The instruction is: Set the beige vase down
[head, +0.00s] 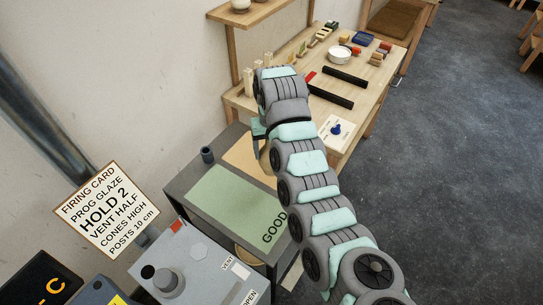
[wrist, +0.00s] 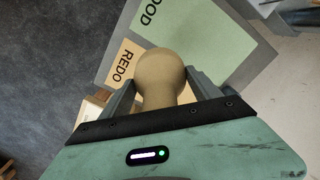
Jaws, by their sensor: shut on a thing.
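The beige vase (wrist: 162,78) is between the two fingers of my gripper (wrist: 163,88) in the wrist view, and the gripper is shut on it. Its rounded end points away from the wrist. In the head view my arm hides most of the vase; a small beige part (head: 265,160) shows beside the gripper (head: 259,135). The vase appears over the grey stand with a green GOOD panel (head: 225,200) and a tan REDO panel (head: 242,152). In the wrist view it overlaps the border between the REDO panel (wrist: 124,62) and the GOOD panel (wrist: 205,35). I cannot tell whether it touches the surface.
A small dark cup (head: 207,155) stands on the stand's back left corner. A wooden workbench (head: 372,95) with a white bowl (head: 338,54) and several small blocks is behind. A control box (head: 185,270) and firing card (head: 106,210) are at front left. The green panel is clear.

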